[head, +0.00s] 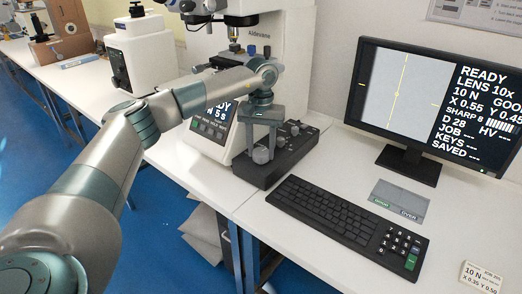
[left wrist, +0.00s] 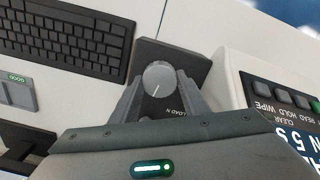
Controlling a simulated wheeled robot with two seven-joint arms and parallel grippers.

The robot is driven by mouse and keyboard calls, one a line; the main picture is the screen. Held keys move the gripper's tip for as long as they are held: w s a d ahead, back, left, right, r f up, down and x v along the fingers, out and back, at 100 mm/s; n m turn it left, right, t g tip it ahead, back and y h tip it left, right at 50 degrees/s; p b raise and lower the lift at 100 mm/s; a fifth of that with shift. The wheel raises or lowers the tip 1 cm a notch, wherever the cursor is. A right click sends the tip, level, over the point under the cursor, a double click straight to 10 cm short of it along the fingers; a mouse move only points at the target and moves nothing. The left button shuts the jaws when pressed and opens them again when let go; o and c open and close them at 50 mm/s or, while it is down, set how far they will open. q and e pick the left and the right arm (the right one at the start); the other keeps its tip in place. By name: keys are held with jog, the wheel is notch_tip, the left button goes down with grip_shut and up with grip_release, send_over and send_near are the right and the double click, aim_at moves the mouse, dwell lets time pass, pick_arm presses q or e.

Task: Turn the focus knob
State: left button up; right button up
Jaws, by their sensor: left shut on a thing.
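A round grey knob (head: 262,155) with a white pointer line (left wrist: 158,85) sits at the front end of a dark control box (head: 250,174). Lettering reading "LOAD N" is on the box beside it, and I cannot read a focus label. My left gripper (head: 263,145) reaches down over the box, its two fingers on either side of the knob and shut on it. In the left wrist view the fingers (left wrist: 160,88) flank the knob. The monitor (head: 434,98) shows READY, LENS 10x and SHARP 8 with a bar. My right gripper is not in view.
A keyboard (head: 346,212) lies right of the box, with a grey pad (head: 400,198) behind it. The hardness tester (head: 283,50) stands behind my gripper. A small card (head: 482,277) lies at the lower right. Another white instrument (head: 146,52) stands at the left. White tabletop is clear near the keyboard.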

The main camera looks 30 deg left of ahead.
aim_at(261, 151)
pick_arm(q)
jog(key=shift+m, duration=1.7)
jog(key=o, duration=1.1)
jog(key=shift+c, duration=0.2)
notch_tip(261, 151, up, 18)
jog(key=b, duration=0.1)
jog(key=shift+f, duration=0.25)
